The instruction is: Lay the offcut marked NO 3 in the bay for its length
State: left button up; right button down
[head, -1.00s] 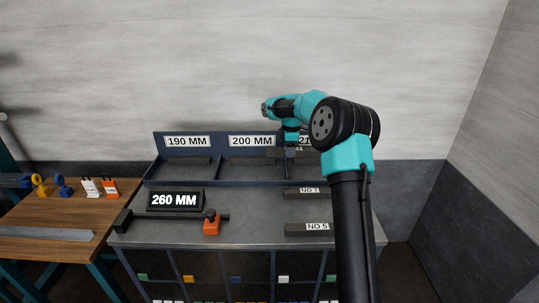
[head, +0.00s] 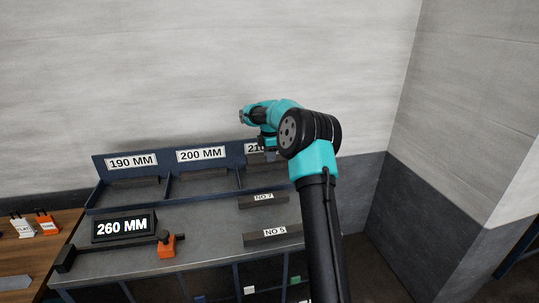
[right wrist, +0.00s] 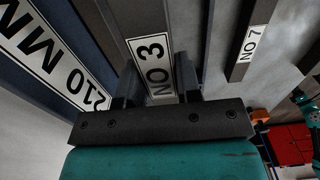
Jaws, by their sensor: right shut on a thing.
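My right gripper (head: 268,150) is at the 210 mm bay (head: 250,180), whose label (head: 255,148) is partly covered by my arm. In the right wrist view the fingers (right wrist: 160,90) are shut on a dark bar, the offcut marked NO 3 (right wrist: 150,60). The bay's label (right wrist: 45,55) shows beside it there, upside down. I cannot tell whether the offcut touches the bay floor. The 190 mm bay label (head: 132,162) and 200 mm bay label (head: 201,155) are to the left. My left gripper is not in view.
The offcuts NO 7 (head: 264,199) and NO 5 (head: 273,235) lie on the grey bench in front of the bays. A display reading 260 MM (head: 123,227) stands at the left, behind a dark bar with an orange block (head: 167,246). A wooden table (head: 15,262) is farther left.

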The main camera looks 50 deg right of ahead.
aim_at(270, 180)
jog(key=shift+f, duration=4.45)
jog(key=shift+f, duration=0.6)
jog(key=c, duration=0.7)
grip_release()
jog(key=shift+c, duration=0.2)
notch_tip(270, 180, up, 18)
jog(key=shift+f, duration=0.25)
